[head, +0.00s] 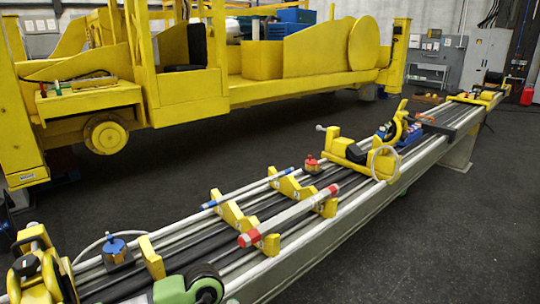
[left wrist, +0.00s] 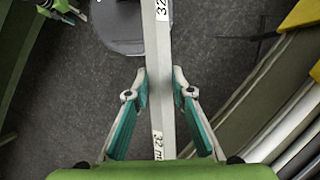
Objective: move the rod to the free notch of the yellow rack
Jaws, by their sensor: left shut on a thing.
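In the left wrist view my left gripper (left wrist: 160,88) is shut on a long pale grey rod (left wrist: 158,60) with "32 mm" labels. The rod runs up out of the picture between the teal finger pads. Neither that gripper nor this rod can be made out in the head view. The yellow rack (head: 232,216) has two notched yellow supports on the long bench. A rod with red ends (head: 290,214) lies across its near side and a rod with blue ends (head: 248,187) across its far side. The notches between them look empty. My right gripper is not seen clearly.
The bench (head: 350,205) runs from lower left to upper right. A blue-topped block (head: 116,250) and a red-topped one (head: 312,164) stand on it. A yellow clamp with a handwheel (head: 383,164) is farther along. Dark floor is clear at the right.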

